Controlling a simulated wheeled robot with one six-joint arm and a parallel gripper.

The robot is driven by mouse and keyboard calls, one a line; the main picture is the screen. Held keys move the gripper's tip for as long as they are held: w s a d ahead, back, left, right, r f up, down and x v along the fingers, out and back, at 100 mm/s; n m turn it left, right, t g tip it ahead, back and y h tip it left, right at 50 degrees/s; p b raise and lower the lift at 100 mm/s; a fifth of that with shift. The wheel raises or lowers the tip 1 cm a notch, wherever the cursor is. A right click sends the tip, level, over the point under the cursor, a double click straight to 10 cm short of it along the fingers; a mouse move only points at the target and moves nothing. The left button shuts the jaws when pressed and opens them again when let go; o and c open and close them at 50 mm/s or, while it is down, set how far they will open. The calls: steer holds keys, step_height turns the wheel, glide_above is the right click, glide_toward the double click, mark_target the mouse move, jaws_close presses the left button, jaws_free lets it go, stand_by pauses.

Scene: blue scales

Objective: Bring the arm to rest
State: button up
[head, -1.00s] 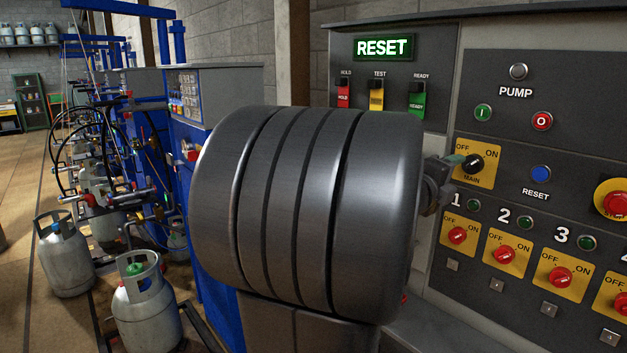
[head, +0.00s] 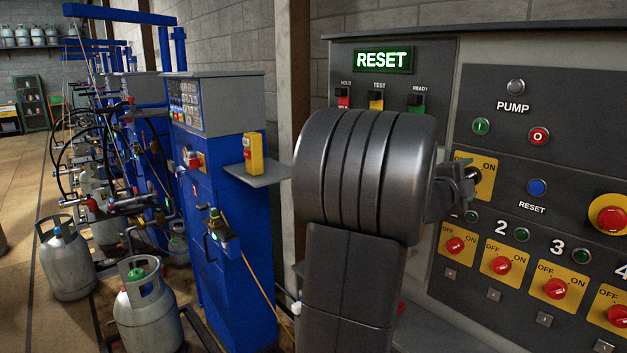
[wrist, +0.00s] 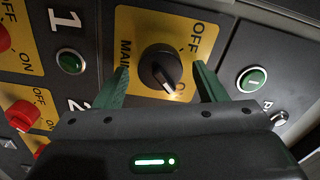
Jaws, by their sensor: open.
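The black MAIN knob (wrist: 160,70) sits on its yellow plate (wrist: 150,22) in the wrist view. Its white mark points to the lower right, toward the partly hidden ON lettering. My gripper (wrist: 162,85) is open, with one green finger on each side of the knob. The fingers look apart from the knob, but how near the tips are to the panel is hard to tell. In the head view my gripper (head: 468,177) is in front of the yellow MAIN plate (head: 484,176); my arm covers the plate's left part and hides most of the knob.
The control panel (head: 547,85) fills the right side, with a lit RESET sign (head: 383,60), pump buttons and red numbered knobs (head: 502,265). A blue cabinet (head: 225,240) carries a shelf with a yellow device (head: 253,154). Gas cylinders (head: 145,310) stand on the floor at left.

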steer(key=n+p, duration=0.2)
steer(key=n, duration=1)
steer(key=shift+r, duration=0.15)
steer(key=shift+a, duration=0.1)
stand_by(0.3)
